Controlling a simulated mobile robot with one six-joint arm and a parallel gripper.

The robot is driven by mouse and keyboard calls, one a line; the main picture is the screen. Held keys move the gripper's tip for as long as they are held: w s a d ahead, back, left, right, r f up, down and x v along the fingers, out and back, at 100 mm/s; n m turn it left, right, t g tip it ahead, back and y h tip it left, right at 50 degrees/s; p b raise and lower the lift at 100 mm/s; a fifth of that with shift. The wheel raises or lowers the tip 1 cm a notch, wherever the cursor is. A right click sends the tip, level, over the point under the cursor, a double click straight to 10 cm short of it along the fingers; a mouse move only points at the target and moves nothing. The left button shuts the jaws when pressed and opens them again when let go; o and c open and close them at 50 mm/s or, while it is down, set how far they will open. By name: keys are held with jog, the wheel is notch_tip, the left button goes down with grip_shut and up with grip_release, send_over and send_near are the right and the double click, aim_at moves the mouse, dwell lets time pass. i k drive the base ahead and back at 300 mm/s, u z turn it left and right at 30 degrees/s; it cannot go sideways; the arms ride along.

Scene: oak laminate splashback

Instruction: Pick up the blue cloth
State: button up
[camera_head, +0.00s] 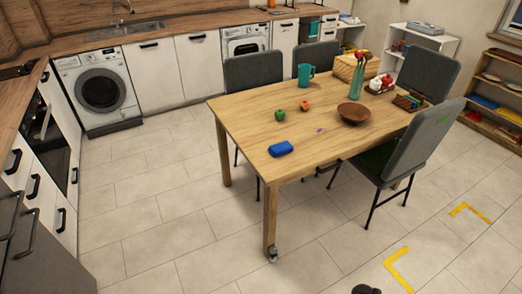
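A blue folded bundle (280,149), which looks like the blue cloth, lies on the wooden dining table (245,120) near its front left edge. It lies flat on the bare tabletop, with nothing touching it. My gripper is not in view.
A green fruit (280,115), an orange-red one (304,105), a brown bowl (354,112), a teal mug (305,75) and a vase share the table. Grey chairs (408,145) stand around it. The floor left of the table is clear. A dark object (366,289) shows at the bottom edge.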

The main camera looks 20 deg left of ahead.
aim_at(277, 149)
jog(key=z, duration=0.45)
jog(key=k, duration=0.2)
jog(key=u, duration=2.7)
jog(key=k, duration=0.7)
jog(key=z, duration=0.25)
jog(key=i, duration=1.65)
jog(key=u, duration=0.15)
